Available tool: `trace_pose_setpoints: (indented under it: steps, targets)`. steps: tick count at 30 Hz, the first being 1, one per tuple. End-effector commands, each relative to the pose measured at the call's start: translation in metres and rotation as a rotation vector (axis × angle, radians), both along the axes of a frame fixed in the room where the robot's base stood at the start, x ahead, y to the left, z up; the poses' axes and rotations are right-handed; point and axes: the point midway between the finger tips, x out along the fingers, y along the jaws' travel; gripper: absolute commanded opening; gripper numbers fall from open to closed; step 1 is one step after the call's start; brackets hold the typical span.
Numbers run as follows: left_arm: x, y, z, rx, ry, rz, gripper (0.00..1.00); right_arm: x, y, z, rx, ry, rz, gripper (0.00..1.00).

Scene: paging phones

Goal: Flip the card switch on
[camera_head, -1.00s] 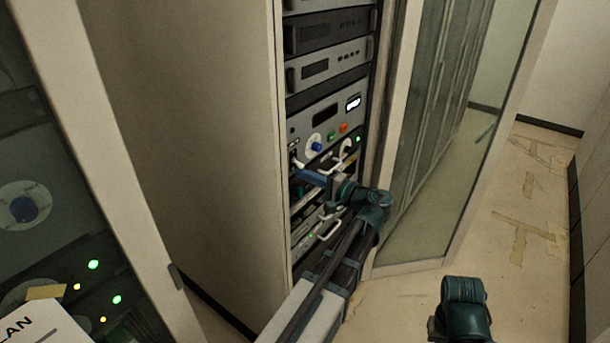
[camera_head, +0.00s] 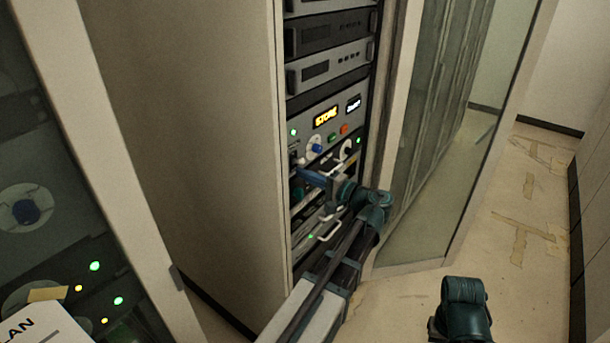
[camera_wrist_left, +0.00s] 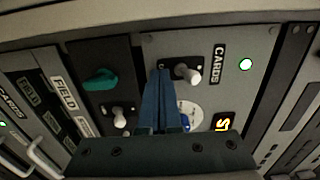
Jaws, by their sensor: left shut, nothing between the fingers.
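The card switch (camera_wrist_left: 188,74) is a white toggle beside the CARDS label in the left wrist view. A lit green-white lamp (camera_wrist_left: 246,64) is near it on the grey panel (camera_wrist_left: 228,42). My left gripper (camera_wrist_left: 160,74) has its blue fingers shut and empty, with the tips just left of the toggle; I cannot tell whether they touch it. In the head view my left gripper (camera_head: 298,171) reaches the left side of the rack panel (camera_head: 310,145), hiding the switch there. My right gripper is out of view.
The panel has a lit orange display (camera_head: 326,117), a blue-centred dial (camera_head: 315,148) and coloured buttons. A green knob (camera_wrist_left: 100,79) and another white toggle (camera_wrist_left: 120,117) lie left of my fingers. A glass door (camera_head: 440,130) stands right of the rack.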

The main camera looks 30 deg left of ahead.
Motion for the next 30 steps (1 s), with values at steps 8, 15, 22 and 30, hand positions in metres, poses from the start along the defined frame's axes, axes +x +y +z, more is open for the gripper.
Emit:
trace_pose_setpoints:
  steps: [8, 15, 22, 30]
  targets:
    - [0.0, -0.005, -0.002, 0.0, 0.0, -0.001, 0.0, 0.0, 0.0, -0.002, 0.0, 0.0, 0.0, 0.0]
    - [-0.002, -0.028, -0.002, 0.0, 0.0, -0.001, 0.0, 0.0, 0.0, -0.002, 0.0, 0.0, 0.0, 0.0]
    - [-0.003, -0.05, -0.002, 0.0, 0.0, -0.002, 0.0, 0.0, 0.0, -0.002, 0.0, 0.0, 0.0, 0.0]
    - [-0.005, -0.074, -0.002, 0.0, 0.0, -0.001, 0.0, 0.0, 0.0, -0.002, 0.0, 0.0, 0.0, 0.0]
